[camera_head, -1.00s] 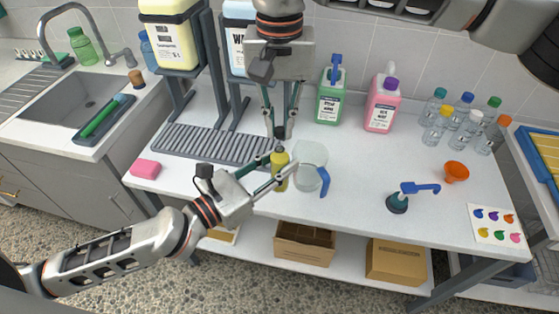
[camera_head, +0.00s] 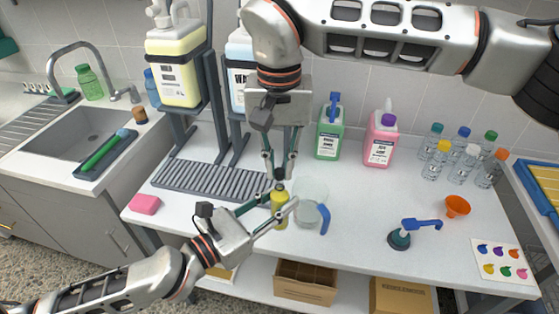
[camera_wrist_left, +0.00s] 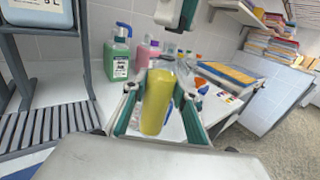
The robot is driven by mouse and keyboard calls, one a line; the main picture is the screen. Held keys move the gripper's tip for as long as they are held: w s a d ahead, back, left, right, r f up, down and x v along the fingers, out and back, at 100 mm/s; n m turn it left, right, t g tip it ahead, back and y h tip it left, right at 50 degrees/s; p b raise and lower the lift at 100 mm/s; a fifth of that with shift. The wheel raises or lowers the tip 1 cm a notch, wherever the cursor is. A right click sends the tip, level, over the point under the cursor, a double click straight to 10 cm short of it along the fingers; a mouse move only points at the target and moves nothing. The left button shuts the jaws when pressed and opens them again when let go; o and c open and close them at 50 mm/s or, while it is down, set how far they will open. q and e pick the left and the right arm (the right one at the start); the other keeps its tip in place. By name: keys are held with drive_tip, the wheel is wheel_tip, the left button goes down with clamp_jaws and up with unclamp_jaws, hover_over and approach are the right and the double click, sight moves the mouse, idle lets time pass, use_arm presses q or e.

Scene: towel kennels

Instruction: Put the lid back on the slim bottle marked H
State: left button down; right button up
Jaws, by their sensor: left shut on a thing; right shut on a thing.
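My left gripper (camera_head: 267,212) is shut around a slim yellow bottle (camera_head: 279,208), which stands upright near the counter's front edge. The bottle also fills the middle of the left wrist view (camera_wrist_left: 156,100). No letter can be read on it. My right gripper (camera_head: 279,178) points down from above and is shut on a small dark lid (camera_head: 279,186), right over the bottle's top. In the left wrist view the right gripper (camera_wrist_left: 177,22) is at the top edge.
A clear pitcher (camera_head: 308,196) with a blue handle stands just right of the bottle. A grey drain rack (camera_head: 205,181) lies behind left, and a pink sponge (camera_head: 145,204) at left. A blue pump head (camera_head: 405,232) and orange funnel (camera_head: 457,206) are at right.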

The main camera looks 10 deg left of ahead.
sight(280, 205)
drive_tip(key=shift+f, duration=0.55)
drive_tip(key=shift+f, duration=0.55)
idle(0.3)
